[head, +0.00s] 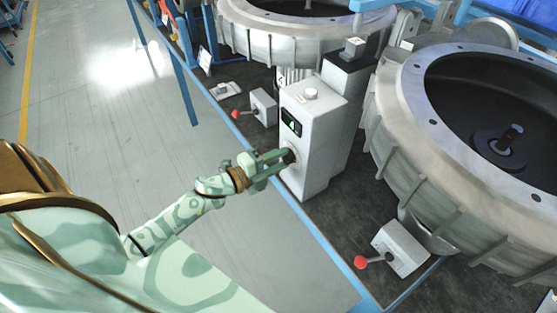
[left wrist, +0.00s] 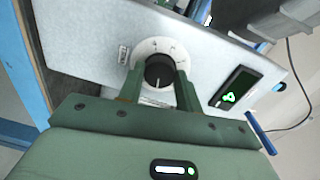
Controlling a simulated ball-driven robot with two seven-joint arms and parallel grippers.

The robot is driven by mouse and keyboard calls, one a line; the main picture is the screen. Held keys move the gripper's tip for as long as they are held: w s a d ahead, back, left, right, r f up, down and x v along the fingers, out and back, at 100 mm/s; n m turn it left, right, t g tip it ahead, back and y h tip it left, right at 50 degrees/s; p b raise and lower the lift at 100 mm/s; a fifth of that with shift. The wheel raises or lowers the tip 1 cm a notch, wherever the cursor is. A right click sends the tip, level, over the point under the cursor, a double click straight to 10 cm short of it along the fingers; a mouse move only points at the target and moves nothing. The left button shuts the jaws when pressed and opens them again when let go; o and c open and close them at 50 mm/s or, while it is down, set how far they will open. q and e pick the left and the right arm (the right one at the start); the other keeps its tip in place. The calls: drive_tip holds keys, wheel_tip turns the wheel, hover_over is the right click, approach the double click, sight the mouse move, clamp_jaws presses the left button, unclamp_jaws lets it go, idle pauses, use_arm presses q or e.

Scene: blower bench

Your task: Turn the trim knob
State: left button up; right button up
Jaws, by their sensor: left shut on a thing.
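The trim knob (left wrist: 159,71) is a black round knob on a white dial plate with tick marks. It sits on the front face of a grey control box (head: 317,135), below a small dark display (head: 291,122) with green figures. The display also shows in the left wrist view (left wrist: 236,88). My left gripper (head: 283,158) reaches the box front from the left. In the left wrist view its two green fingers (left wrist: 158,80) stand on either side of the knob and are shut on it. In the head view the fingers mostly hide the knob. My right gripper is not in view.
Two large round metal blower housings (head: 440,130) (head: 290,38) stand behind and right of the box. Small grey boxes with red-knobbed levers (head: 401,248) (head: 262,106) sit along the blue bench edge (head: 318,232). The floor to the left is clear.

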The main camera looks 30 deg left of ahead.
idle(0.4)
use_arm(q)
drive_tip(key=o, duration=1)
drive_tip(key=shift+s, duration=0.1)
drive_tip(key=v, duration=1.6)
drive_tip(key=shift+s+a, duration=0.1)
